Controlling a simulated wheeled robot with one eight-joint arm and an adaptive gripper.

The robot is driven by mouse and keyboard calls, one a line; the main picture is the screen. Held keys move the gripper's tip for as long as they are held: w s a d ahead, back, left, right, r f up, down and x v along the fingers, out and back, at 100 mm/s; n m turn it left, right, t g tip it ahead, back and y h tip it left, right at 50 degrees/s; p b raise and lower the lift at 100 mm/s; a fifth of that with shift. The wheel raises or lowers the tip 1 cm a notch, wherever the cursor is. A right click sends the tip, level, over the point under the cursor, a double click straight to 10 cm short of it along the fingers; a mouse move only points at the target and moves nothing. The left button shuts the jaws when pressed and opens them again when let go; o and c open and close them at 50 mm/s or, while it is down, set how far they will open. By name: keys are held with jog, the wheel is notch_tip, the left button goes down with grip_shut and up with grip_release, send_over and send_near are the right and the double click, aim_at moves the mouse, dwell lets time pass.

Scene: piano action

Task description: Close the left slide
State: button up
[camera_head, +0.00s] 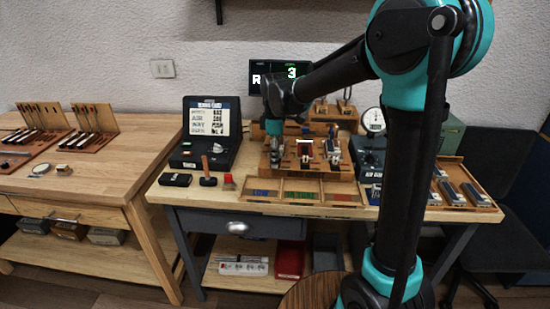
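A wooden fixture (318,172) stands on the right-hand workbench, behind a divided tray. It carries small upright metal and dark mechanisms, one near its middle (305,150) and one at its right (333,152). My gripper (275,158) points down at the left part of this fixture. It covers that part, so the left slide cannot be made out there. The fingers are small and dark in this view. I cannot tell whether they are open or shut, or whether they touch anything.
The divided tray (283,202) lies along the bench front. A black case with a screen (208,130) stands at the left, near a small hammer (207,175) and a red-topped piece (229,181). A round dial gauge (373,120) and a tray of dark blocks (482,205) are at the right.

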jog(key=shift+f, duration=0.15)
jog(key=shift+c, duration=0.3)
grip_shut()
jog(key=shift+w, duration=1.95)
jog(key=shift+o, duration=0.3)
grip_release()
